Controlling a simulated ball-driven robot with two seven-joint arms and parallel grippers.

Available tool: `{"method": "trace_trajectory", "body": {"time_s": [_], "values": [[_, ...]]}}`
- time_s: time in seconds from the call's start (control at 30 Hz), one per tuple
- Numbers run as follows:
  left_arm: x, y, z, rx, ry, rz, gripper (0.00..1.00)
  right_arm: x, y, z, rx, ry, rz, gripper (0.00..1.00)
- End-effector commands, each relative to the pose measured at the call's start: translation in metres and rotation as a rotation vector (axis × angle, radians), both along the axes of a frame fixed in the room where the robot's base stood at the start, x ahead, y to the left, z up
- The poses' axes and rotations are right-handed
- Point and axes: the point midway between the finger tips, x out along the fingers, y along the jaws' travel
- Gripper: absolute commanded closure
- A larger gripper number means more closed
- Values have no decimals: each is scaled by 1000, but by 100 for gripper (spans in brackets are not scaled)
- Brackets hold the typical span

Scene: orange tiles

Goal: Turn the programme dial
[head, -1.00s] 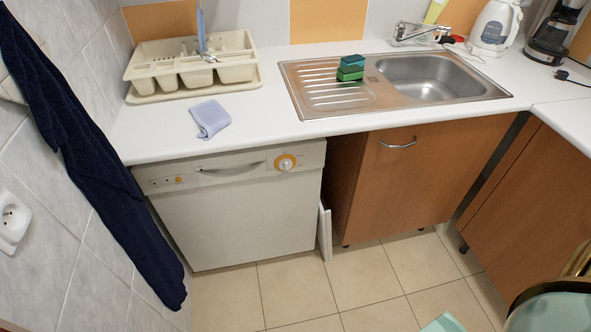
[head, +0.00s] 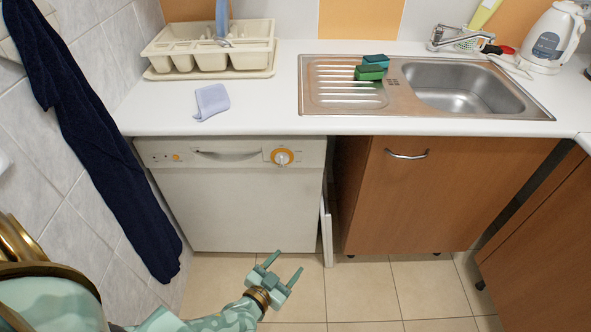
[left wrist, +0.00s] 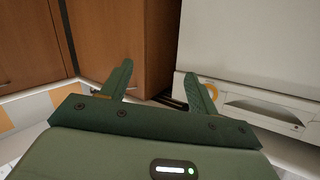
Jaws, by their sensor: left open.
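The programme dial (head: 282,157) is a round knob with an orange ring and a pale centre, at the right of the control panel on the white dishwasher (head: 240,210). In the left wrist view the dial (left wrist: 211,91) shows partly, just beside a finger of my gripper. My left gripper (head: 283,266) is green and open. In the head view it is low in front of the dishwasher, below the dial and apart from it. Nothing is between its fingers. My right gripper is out of view.
A white worktop (head: 260,117) runs above, with a dish rack (head: 165,62), a blue cloth (head: 212,101) and a sink (head: 455,90). A wooden cabinet (head: 425,205) stands to the right. A dark towel (head: 110,170) hangs on the left wall. The tiled floor in front is clear.

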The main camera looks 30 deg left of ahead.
Motion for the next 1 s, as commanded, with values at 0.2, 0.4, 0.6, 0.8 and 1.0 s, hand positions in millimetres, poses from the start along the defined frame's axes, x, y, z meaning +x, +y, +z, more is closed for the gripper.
{"method": "trace_trajectory", "body": {"time_s": [0.2, 0.4, 0.6, 0.8, 1.0], "values": [[72, 44, 114, -93, -326, 414, 40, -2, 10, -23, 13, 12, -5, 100], [74, 61, 125, -123, -276, 586, 40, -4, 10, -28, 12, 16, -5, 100], [97, 77, 123, -120, -269, 599, 40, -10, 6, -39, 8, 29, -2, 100], [141, 104, 120, -119, -268, 598, 40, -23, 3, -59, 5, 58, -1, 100], [181, 129, 119, -119, -266, 600, 40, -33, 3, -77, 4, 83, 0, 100]]}}
